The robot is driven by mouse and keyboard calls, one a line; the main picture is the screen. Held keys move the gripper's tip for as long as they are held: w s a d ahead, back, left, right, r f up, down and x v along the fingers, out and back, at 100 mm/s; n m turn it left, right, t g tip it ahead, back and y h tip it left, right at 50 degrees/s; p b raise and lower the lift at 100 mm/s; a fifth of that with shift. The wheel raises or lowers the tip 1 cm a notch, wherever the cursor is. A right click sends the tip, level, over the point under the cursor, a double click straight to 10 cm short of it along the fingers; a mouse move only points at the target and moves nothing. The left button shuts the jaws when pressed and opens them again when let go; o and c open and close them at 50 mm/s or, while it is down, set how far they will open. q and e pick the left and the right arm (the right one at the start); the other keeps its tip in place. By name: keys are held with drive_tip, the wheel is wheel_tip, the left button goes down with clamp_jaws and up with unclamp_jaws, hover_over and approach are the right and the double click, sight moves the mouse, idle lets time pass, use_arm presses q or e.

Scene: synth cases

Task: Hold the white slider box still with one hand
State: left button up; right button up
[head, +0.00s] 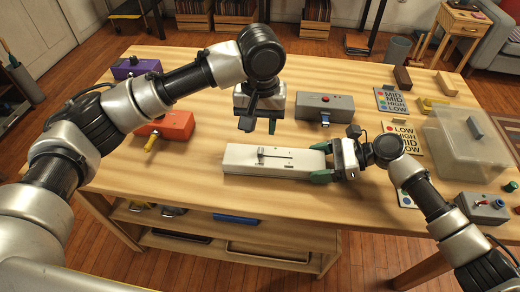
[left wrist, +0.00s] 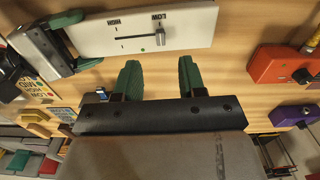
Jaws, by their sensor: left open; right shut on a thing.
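The white slider box (head: 240,162) lies flat near the table's front edge; it also shows at the top of the left wrist view (left wrist: 95,38). Its slider knob (head: 260,152) is at the slot's left end in the head view, beside the word LOW in the left wrist view. My right gripper (head: 323,163) is shut on the box's right end, its green fingertips on either side. My left gripper (head: 259,126) is open and empty, just behind the box and apart from it. Its green fingers (left wrist: 160,80) are spread in the left wrist view.
An orange box (head: 176,125) and a purple box (head: 135,67) stand at left. A grey box (head: 340,107) is behind the white one. Cards (head: 402,135) and a clear bin (head: 468,155) are at right. Bare table lies left of the white box.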

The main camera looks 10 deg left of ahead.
sight(260, 153)
use_arm(q)
wheel_tip(260, 153, down, 9)
drive_tip(key=shift+f, duration=0.15)
drive_tip(key=shift+c, duration=0.4)
clamp_jaws()
drive_tip(key=shift+w, duration=0.1)
